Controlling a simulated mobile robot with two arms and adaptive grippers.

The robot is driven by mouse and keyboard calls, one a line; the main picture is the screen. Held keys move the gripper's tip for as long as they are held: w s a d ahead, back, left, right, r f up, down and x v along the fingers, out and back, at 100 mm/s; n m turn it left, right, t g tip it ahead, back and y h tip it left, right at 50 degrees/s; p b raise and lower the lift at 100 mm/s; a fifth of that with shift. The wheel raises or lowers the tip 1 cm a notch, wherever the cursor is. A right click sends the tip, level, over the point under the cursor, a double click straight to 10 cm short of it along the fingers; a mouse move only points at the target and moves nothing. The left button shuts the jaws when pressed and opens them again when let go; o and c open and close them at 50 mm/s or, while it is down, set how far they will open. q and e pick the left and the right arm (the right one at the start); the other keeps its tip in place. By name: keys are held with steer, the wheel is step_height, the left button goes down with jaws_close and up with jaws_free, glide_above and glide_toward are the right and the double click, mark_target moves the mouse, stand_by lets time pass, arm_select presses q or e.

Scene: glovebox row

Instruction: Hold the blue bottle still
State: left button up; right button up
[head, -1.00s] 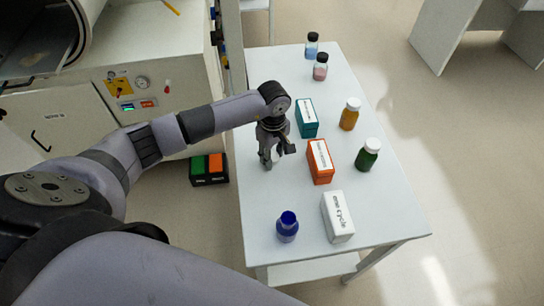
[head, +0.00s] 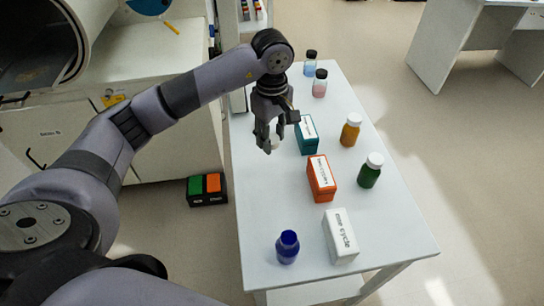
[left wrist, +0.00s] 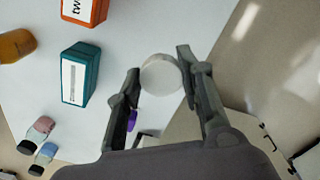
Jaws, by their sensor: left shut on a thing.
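The blue bottle (head: 287,248) stands upright near the front left corner of the white table, with nothing touching it. My left gripper (head: 268,142) is well away from it, over the table's left side near the teal box (head: 308,135). The left gripper is shut on a small white round piece that looks like a cap (left wrist: 161,75), held between the fingertips in the left wrist view. My right gripper is out of view.
An orange box (head: 321,178), a white box (head: 340,237), an amber bottle (head: 350,131) and a green bottle (head: 370,171) stand on the table (head: 272,205). Pink (head: 320,84) and pale blue (head: 310,64) bottles stand at the back. The table's left-middle is clear.

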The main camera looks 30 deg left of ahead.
mark_target(272, 139)
arm_select(q)
steer(key=shift+r+b, duration=0.4)
steer(key=shift+r, duration=2.3)
steer(key=shift+s+d+f+m, duration=0.2)
steer(key=shift+s+d+m, duration=0.1)
steer(key=shift+m, duration=0.3)
steer(key=s+d+f+m, duration=0.2)
steer(key=s+m, duration=0.4)
steer(key=s+d+f+m, duration=0.3)
steer(key=s+m, duration=0.3)
steer(key=m, duration=0.1)
steer(key=shift+s, duration=0.3)
